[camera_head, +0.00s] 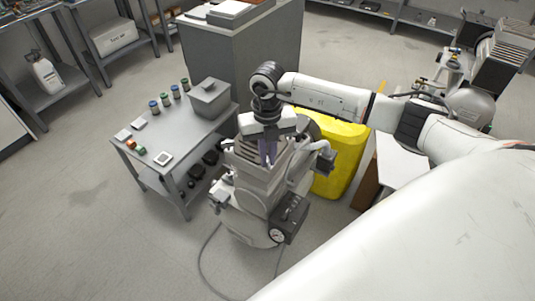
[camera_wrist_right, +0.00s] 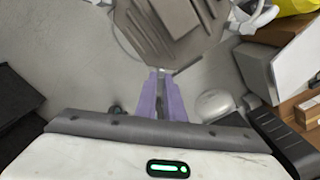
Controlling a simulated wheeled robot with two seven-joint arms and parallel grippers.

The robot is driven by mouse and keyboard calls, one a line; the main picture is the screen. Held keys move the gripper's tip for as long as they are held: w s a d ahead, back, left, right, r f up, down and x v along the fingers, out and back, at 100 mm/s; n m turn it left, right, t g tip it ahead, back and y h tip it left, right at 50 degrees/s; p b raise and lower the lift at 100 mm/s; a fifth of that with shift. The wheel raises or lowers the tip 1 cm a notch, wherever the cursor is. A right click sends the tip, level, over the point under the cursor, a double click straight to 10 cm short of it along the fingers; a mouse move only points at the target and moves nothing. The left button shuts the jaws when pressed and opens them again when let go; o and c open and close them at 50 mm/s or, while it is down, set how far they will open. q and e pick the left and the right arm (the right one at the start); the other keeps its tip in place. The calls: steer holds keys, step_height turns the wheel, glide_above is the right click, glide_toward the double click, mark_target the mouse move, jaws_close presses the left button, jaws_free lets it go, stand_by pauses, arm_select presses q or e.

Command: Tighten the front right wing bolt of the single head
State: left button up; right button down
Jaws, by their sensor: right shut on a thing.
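The single-head compressor (camera_head: 248,207) stands on the floor in the middle of the head view, with a finned grey head (camera_head: 256,177) on top. My right gripper (camera_head: 268,158) reaches down onto the head from above with its purple fingers. In the right wrist view the finned head (camera_wrist_right: 172,28) is at the top, and the fingers (camera_wrist_right: 161,78) close together at its edge. A small pale piece (camera_wrist_right: 161,71), apparently the wing bolt, shows at the fingertips; the rest of it is hidden between them. My left gripper is in neither view.
A grey side table (camera_head: 180,150) with small jars and a grey box (camera_head: 209,98) stands to the left. A yellow bin (camera_head: 342,158) is close behind right. Another compressor (camera_head: 470,105) stands at the upper right. The floor at front left is clear apart from a cable.

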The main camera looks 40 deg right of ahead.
mark_target(268, 161)
steer(key=shift+w+r+m, duration=0.1)
steer(key=shift+m, duration=0.2)
steer(key=c, duration=1.9)
jaws_free()
steer(key=shift+o, duration=0.2)
step_height(268, 161, up, 10)
steer(key=shift+r+b, duration=0.15)
steer(key=shift+b, duration=0.2)
